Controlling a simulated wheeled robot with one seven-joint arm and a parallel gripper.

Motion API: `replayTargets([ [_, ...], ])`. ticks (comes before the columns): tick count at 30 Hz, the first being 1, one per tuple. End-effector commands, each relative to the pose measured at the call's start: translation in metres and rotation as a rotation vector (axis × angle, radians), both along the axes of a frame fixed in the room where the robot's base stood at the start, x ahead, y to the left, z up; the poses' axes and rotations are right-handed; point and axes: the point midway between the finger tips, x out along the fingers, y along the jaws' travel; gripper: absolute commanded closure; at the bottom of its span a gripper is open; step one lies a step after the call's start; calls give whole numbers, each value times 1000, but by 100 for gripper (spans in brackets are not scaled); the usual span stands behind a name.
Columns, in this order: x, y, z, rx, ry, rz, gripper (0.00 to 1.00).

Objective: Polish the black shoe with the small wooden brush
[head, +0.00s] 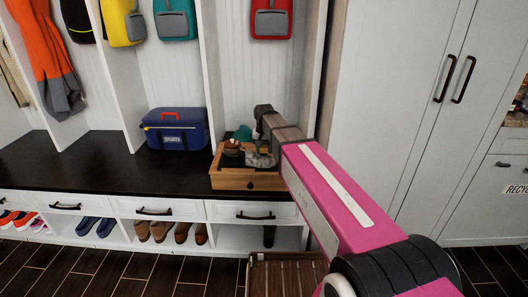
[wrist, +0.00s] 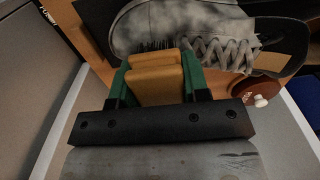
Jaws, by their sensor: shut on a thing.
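My gripper (wrist: 157,68) is shut on a small wooden brush (wrist: 158,92), with a green finger on each side of it. Dark bristles show at the brush's far edge, right by the side of the shoe (wrist: 170,22); I cannot tell if they touch it. The shoe looks black under pale grey, dusty patches and has grey laces. In the head view the shoe (head: 263,161) is in an open wooden box (head: 235,181) on the bench. A green part beside my wrist there may be a finger; the brush is not clear in that view.
The box stands on the dark bench top (head: 95,165), near its right end. A blue bag (head: 178,130) stands to its left. A round red-brown thing with a pale knob (wrist: 250,91) lies near the shoe. A tall white cabinet (head: 405,110) is at the right.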

Motion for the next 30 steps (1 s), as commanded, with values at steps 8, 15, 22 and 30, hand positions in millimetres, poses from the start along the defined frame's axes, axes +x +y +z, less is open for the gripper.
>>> replayTargets([
  [8, 0, 0, 0, 1, -1, 0, 77],
  [15, -5, 1, 0, 1, -1, 0, 77],
  [22, -20, 2, 0, 1, 0, 1, 77],
  [30, -35, 3, 1, 0, -1, 1, 77],
])
